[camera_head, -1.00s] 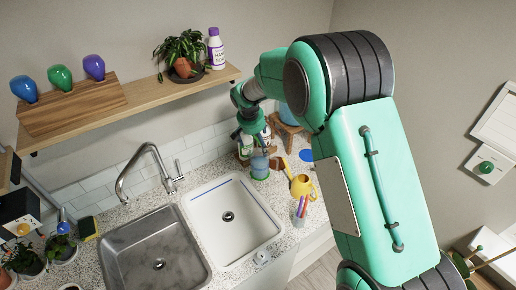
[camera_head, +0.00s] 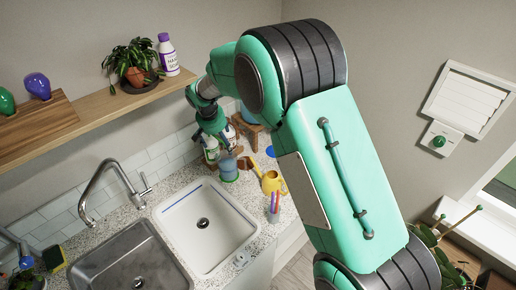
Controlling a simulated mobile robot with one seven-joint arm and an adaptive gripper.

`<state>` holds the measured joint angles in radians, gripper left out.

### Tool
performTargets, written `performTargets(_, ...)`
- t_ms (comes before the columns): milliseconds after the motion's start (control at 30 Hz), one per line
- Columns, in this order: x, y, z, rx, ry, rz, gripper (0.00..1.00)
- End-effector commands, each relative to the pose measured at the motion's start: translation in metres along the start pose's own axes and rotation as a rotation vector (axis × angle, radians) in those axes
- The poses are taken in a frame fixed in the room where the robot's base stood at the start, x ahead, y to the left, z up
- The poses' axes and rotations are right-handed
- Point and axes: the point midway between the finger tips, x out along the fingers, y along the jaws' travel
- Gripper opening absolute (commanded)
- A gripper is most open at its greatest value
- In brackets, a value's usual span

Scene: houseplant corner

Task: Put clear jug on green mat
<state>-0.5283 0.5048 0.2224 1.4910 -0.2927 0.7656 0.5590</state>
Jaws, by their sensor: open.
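The clear jug (camera_head: 228,165) looks bluish and see-through. It stands upright at the back of the counter, right of the white basin. A green rim shows under it, which appears to be the green mat (camera_head: 229,179); the jug covers most of it. My gripper (camera_head: 226,148) is open and points down just above the jug's top. It looks empty. At this size I cannot tell whether a finger touches the jug.
Bottles (camera_head: 210,148) stand close left of my gripper. A wooden stand (camera_head: 250,130) is behind it. A yellow watering can (camera_head: 271,182), a blue disc (camera_head: 270,151) and a cup of pens (camera_head: 274,207) are to the right. A shelf (camera_head: 110,105) hangs at upper left.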

Motion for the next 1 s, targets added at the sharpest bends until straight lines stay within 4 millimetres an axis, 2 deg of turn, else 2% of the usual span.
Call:
performTargets(267,-0.003,0.003,0.000,0.001,0.001,-0.001,0.91)
performTargets(467,-0.026,0.023,0.002,0.011,0.008,-0.005,0.91)
performTargets(767,-0.101,0.092,0.022,0.042,0.030,-0.020,0.91)
performTargets(1000,-0.164,0.152,0.056,0.068,0.051,-0.033,0.91)
